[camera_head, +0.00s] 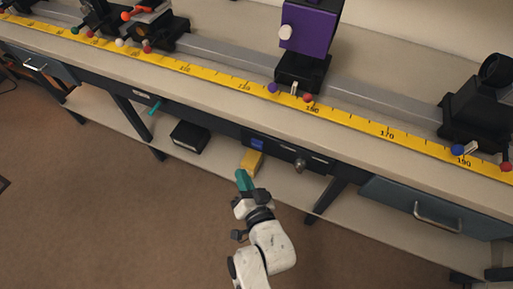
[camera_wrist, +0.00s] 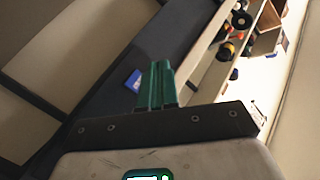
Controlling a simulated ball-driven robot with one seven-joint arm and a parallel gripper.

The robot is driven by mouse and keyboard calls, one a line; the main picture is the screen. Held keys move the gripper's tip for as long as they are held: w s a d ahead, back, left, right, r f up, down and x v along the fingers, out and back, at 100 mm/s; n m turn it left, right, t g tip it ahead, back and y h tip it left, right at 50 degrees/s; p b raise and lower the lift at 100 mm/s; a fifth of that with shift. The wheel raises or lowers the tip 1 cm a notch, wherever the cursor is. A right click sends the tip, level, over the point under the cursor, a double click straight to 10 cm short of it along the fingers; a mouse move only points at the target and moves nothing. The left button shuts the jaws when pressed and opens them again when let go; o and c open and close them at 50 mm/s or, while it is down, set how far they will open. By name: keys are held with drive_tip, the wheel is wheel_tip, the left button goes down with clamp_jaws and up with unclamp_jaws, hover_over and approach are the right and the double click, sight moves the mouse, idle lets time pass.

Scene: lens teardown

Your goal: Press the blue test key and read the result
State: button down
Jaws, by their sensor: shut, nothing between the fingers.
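The blue test key (camera_head: 257,144) is a small blue square on the dark front panel under the bench top, in the middle of the head view. It also shows in the wrist view (camera_wrist: 133,81), just left of my fingertips. My gripper (camera_head: 242,178) has teal fingers, shut and empty. In the head view it is below and slightly left of the key, with a visible gap. In the wrist view the shut fingers (camera_wrist: 157,68) point toward the panel beside the key and partly hide what lies behind them. No result readout is legible.
A dark round knob (camera_head: 300,164) is right of the key. A yellow block (camera_head: 251,161) and a black box (camera_head: 190,136) lie on the lower shelf. A purple device (camera_head: 312,28) stands on the rail above, behind a yellow scale (camera_head: 350,122). The floor at lower left is clear.

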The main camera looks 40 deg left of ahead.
sight(251, 144)
drive_tip(key=w+a+b, duration=0.1)
drive_tip(key=w+b, duration=0.5)
drive_tip(key=shift+w+a, duration=0.2)
drive_tip(key=shift+a, duration=0.05)
drive_tip(key=shift+w, duration=0.1)
idle(1.9)
drive_tip(key=shift+w+a+b, duration=0.1)
drive_tip(key=shift+w+b, duration=0.2)
drive_tip(key=shift+b, duration=0.15)
drive_tip(key=shift+w+b, duration=0.3)
drive_tip(key=shift+w, duration=0.1)
idle(0.5)
drive_tip(key=shift+s, duration=0.1)
drive_tip(key=shift+s+p, duration=0.7)
